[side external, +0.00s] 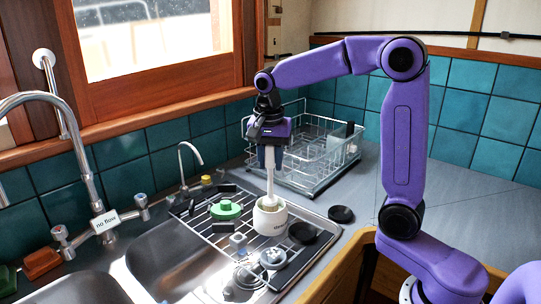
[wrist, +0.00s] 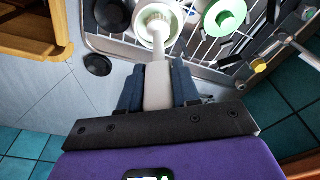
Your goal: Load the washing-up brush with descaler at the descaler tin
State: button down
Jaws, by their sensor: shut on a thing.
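My gripper (side external: 269,150) points down over the sink's right side and is shut on the washing-up brush (side external: 271,183), gripping its pale handle. In the wrist view the brush handle (wrist: 158,86) runs between the dark fingers (wrist: 158,92). The descaler tin (side external: 270,217) is a white, open round pot with a dark label, standing on the wire rack. It also shows at the top of the wrist view (wrist: 141,27). The brush's lower end is at the tin's mouth, apparently inside it. The bristles and the descaler cannot be made out clearly.
A green round item (side external: 226,210) lies on the wire rack (side external: 208,235) left of the tin. Black discs (side external: 302,233) (side external: 341,214) lie to its right. A dish basket (side external: 318,165) stands behind. The tap (side external: 75,130) and sink basin (side external: 165,262) are left. Grey counter at right is clear.

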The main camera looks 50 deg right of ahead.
aim_at(270, 179)
jog(key=shift+f, duration=0.1)
dwell(0.3)
jog(key=shift+f, duration=1.35)
